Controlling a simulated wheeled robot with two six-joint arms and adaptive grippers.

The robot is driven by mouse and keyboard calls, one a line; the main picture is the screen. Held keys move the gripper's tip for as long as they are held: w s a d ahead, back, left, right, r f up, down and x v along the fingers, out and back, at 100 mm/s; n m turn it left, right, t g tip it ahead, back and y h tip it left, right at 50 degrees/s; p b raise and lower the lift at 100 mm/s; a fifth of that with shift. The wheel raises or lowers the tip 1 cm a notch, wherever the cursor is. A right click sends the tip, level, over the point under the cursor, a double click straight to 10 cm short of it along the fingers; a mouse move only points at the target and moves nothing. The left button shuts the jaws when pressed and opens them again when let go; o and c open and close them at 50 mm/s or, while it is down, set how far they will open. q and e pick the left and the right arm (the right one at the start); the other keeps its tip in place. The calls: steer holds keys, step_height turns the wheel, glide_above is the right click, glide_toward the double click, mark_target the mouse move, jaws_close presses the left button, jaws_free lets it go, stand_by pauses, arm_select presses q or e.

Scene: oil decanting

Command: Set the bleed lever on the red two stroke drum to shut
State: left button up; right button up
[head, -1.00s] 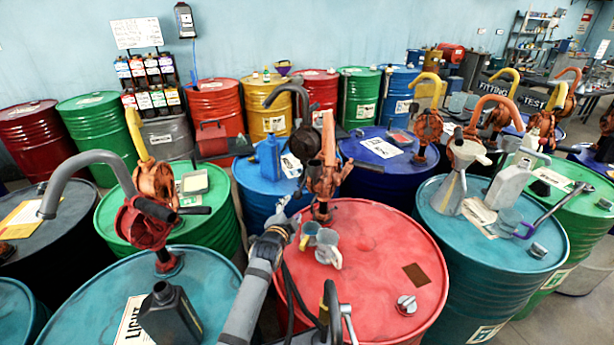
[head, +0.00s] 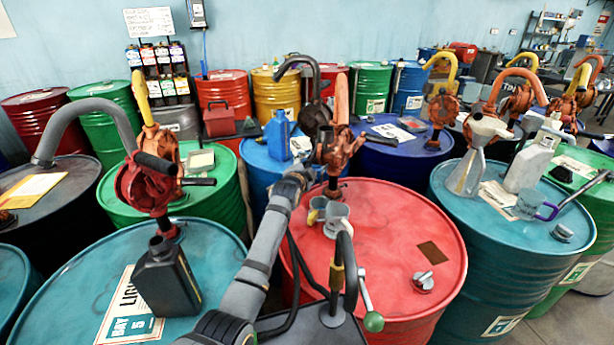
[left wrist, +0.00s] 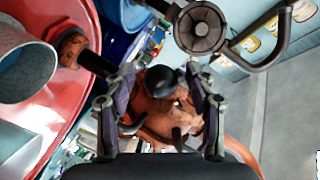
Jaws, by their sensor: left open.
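The red drum (head: 390,230) stands in the middle of the head view, with an orange-red hand pump (head: 338,150) upright at its far left. My left gripper (head: 314,160) is beside the pump's body, partly merged with it in this view. In the left wrist view the left gripper (left wrist: 162,100) is open, with orange pump parts (left wrist: 160,112) and a dark rounded knob (left wrist: 160,80) beyond and between its fingers. I cannot tell whether the fingers touch the pump. I cannot make out the bleed lever or its setting for sure. My right gripper is not in view.
Mugs (head: 335,218), a brown patch (head: 433,253) and a silver cap (head: 422,283) are on the red lid. A hooked black pipe and a green-knobbed lever (head: 372,320) stand in front. Teal drums (head: 150,262) flank it. Blue drums (head: 262,185) crowd behind.

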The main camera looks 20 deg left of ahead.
mark_target(307, 162)
arm_select(q)
steer(key=shift+w, duration=0.15)
steer(key=c, duration=0.4)
jaws_close()
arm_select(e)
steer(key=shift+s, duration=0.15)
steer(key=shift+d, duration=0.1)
arm_select(q)
steer(key=shift+r+p, duration=0.3)
steer(key=shift+p, duration=0.3)
steer(key=r+g+p, duration=0.1)
steer(key=p, duration=0.4)
steer(key=r+g+p, duration=0.1)
steer(key=r+p, duration=0.1)
steer(key=p, duration=0.2)
steer(key=shift+s+g+p, duration=0.35)
steer(key=shift+g, duration=0.05)
steer(key=shift+w+r+p, duration=0.2)
steer(key=shift+r+p, duration=1.05)
steer(key=shift+r, duration=0.05)
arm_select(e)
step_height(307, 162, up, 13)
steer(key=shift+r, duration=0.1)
